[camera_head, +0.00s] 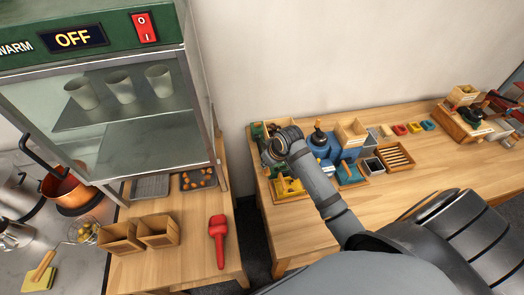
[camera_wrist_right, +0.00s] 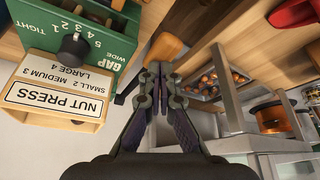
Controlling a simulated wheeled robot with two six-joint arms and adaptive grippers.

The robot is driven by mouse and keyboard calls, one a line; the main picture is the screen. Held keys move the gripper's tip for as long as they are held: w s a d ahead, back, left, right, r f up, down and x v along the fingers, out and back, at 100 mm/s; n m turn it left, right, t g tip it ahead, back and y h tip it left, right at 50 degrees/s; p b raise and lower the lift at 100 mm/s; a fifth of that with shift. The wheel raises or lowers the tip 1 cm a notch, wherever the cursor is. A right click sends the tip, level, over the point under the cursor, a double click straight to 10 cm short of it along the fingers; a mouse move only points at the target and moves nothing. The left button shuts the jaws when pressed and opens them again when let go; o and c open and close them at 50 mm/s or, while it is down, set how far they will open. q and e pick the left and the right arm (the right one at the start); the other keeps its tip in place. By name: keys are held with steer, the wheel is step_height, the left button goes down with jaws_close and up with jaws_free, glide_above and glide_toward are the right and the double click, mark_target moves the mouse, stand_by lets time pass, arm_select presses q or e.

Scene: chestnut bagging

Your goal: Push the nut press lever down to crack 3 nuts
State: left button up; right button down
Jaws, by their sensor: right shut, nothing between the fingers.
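The green nut press (camera_wrist_right: 75,30) shows in the right wrist view at upper left, with a GAP scale and a wooden "NUT PRESS" label plate. In the head view part of the nut press (camera_head: 257,131) shows at the left end of the right bench, mostly hidden by my right arm. A wooden handle (camera_wrist_right: 166,49), apparently the press lever, is beside the press. My right gripper (camera_wrist_right: 155,72) is shut and empty, its fingertips close to the handle; I cannot tell whether they touch. The nuts in the press are not visible. My left gripper is not in view.
A green-topped warmer (camera_head: 85,60) reading OFF stands at left, with a chestnut tray (camera_head: 198,180) below. Wooden boxes (camera_head: 158,231) and a red scoop (camera_head: 218,240) lie in front. Blue equipment (camera_head: 322,142) and a slotted tray (camera_head: 396,157) sit right of the gripper.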

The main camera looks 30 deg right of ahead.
mark_target(267, 170)
steer(key=shift+f, duration=0.6)
steer(key=shift+s+f+b, duration=0.2)
steer(key=shift+f+b, duration=0.2)
steer(key=shift+f, duration=0.75)
steer(key=shift+f, duration=0.35)
step_height(267, 170, up, 3)
steer(key=p, duration=0.3)
steer(key=r, duration=0.6)
steer(key=shift+w+d, duration=0.1)
steer(key=shift+w, duration=0.2)
steer(key=shift+s+r, duration=0.1)
steer(key=shift+r, duration=0.25)
